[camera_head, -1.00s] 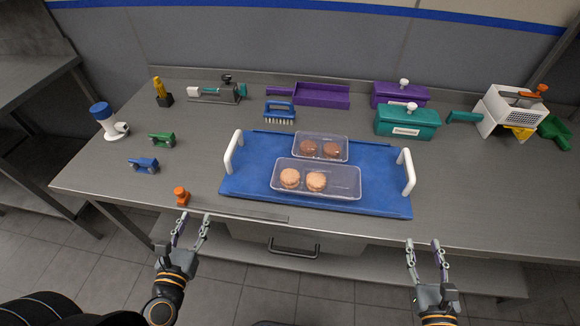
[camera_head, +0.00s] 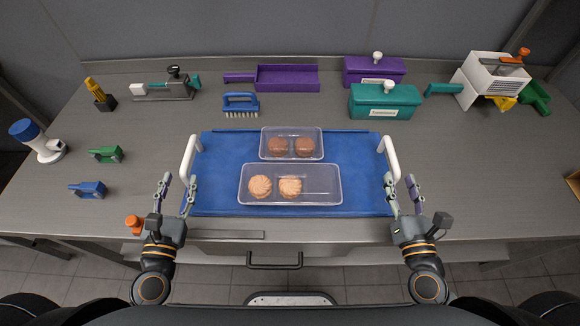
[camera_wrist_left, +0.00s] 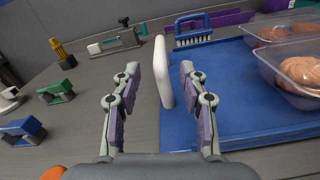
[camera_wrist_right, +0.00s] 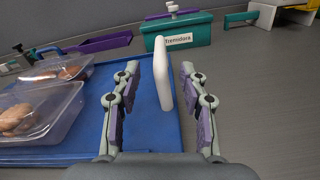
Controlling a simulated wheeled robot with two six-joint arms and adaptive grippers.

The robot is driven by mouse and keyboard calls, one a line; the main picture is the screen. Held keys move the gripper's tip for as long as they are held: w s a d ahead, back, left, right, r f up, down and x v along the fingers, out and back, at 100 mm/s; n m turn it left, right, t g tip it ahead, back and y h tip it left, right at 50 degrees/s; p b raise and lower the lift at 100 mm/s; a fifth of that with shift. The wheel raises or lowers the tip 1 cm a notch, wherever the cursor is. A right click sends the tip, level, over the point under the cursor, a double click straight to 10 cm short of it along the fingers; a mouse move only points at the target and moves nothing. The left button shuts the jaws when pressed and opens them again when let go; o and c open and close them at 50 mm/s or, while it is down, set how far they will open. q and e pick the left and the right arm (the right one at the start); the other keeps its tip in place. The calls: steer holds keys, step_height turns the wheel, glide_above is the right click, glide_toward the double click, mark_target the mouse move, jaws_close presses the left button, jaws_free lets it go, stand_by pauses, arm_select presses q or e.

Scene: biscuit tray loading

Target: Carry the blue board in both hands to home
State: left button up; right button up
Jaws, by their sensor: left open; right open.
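The blue board (camera_head: 217,165) lies flat on the steel table, with a white handle at each side. Two clear trays with biscuits, the rear tray (camera_head: 291,130) and the front tray (camera_head: 325,192), sit on it. My left gripper (camera_head: 177,178) is open just in front of the left white handle (camera_head: 187,160); in the left wrist view that handle (camera_wrist_left: 163,72) stands between the fingers' directions. My right gripper (camera_head: 403,182) is open just in front of the right white handle (camera_head: 391,158); in the right wrist view that handle (camera_wrist_right: 162,75) shows between the fingers. Contact is not visible.
Behind the board are a blue brush (camera_head: 240,102), a purple tray (camera_head: 287,78), a purple box (camera_head: 374,69) and a teal box (camera_head: 384,100). At left are green (camera_head: 106,154) and blue (camera_head: 88,189) clamp-like items. An orange item (camera_head: 134,222) stands close to my left gripper.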

mark_target(186, 156)
arm_select(q)
steer(key=w, duration=0.8)
arm_select(e)
steer(key=w, duration=0.8)
arm_select(q)
steer(key=shift+c, duration=0.5)
arm_select(e)
steer(key=shift+c, duration=0.5)
arm_select(q)
jaws_close()
arm_select(e)
jaws_close()
arm_select(q)
steer(key=shift+r, duration=0.1)
